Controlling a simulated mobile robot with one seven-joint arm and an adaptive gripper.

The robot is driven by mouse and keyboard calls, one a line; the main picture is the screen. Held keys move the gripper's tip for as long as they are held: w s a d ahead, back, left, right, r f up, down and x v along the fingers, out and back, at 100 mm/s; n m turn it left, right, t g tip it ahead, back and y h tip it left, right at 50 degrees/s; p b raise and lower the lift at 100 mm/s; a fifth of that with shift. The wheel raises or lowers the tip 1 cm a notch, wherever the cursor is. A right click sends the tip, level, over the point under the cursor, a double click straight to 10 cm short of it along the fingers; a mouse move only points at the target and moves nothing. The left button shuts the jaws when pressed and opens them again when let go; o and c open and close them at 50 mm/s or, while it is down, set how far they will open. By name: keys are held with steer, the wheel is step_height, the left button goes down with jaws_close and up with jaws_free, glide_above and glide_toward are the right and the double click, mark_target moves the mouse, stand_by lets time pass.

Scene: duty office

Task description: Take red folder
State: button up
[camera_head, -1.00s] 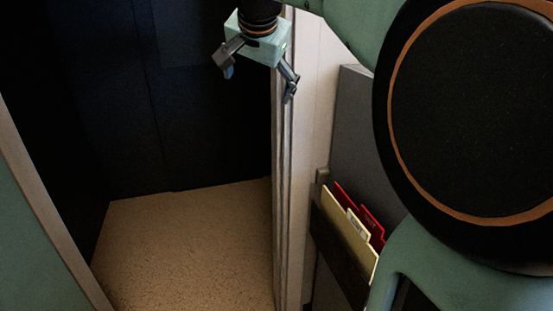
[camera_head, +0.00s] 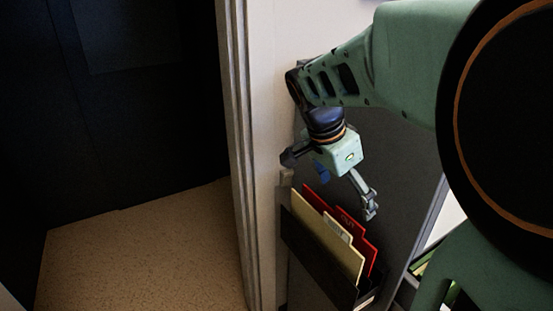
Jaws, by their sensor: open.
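Red folders (camera_head: 349,225), apparently two, with raised tabs, stand upright in a dark wall holder (camera_head: 318,259). A cream folder (camera_head: 310,225) stands in front of them and hides their lower parts. My gripper (camera_head: 328,187) is open and empty. Its fingers are spread wide, and in the picture it sits just above the folders' top edges. I cannot tell how far it is from them in depth.
The holder is on a grey panel (camera_head: 392,165) beside the door frame (camera_head: 237,150). A dark doorway with speckled floor (camera_head: 150,250) lies to the left. Green items (camera_head: 423,262) show at the lower right, partly hidden by my arm.

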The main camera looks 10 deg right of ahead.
mark_target(349, 217)
steer(key=x, duration=0.9)
steer(key=shift+w+a+f+p, duration=0.1)
steer(key=shift+w+a+p, duration=0.05)
steer(key=shift+w+p, duration=0.2)
steer(key=shift+c, duration=0.2)
steer(key=c, duration=1.5)
